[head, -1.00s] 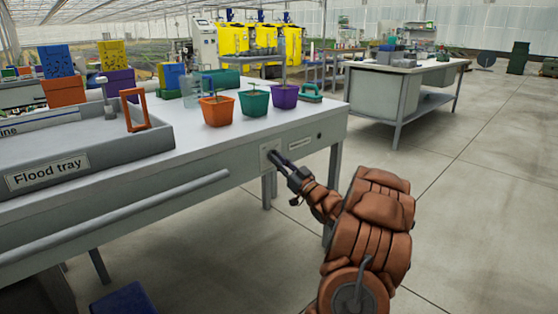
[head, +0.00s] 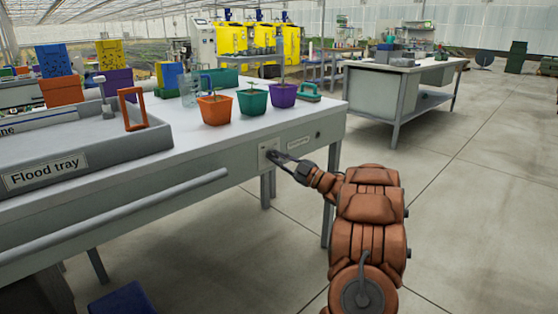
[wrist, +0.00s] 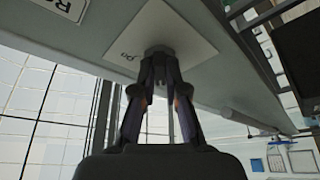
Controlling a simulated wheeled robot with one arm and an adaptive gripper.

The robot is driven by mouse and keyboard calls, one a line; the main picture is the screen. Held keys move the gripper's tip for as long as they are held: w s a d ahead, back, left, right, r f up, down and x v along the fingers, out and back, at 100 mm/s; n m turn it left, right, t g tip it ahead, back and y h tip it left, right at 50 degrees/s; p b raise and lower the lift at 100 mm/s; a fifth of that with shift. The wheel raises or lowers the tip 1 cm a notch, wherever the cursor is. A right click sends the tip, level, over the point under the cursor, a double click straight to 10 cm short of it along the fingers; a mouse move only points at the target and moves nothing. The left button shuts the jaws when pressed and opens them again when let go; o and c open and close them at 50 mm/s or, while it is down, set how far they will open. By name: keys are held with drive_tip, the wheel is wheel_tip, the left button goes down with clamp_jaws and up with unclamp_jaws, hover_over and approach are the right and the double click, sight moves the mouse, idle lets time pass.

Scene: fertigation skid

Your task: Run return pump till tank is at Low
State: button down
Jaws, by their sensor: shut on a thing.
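My gripper (head: 275,156) is at the pale switch plate (head: 264,148) on the bench's front apron. In the wrist view my gripper (wrist: 159,58) has its two fingers closed around a dark round knob (wrist: 158,49) on the plate (wrist: 185,42). The fingers hide most of the knob. Only part of the plate's lettering shows, and I cannot read the knob's setting. The grey flood tray (head: 150,137), with its label facing front, sits on the bench at the left. No tank level can be read in these views.
A small labelled plate (head: 299,143) is right of the switch. A blue object (head: 125,299) is low in front.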

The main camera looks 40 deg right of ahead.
drive_tip(key=shift+n, duration=0.3)
drive_tip(key=c, duration=1.2)
unclamp_jaws()
drive_tip(key=v, duration=1.2)
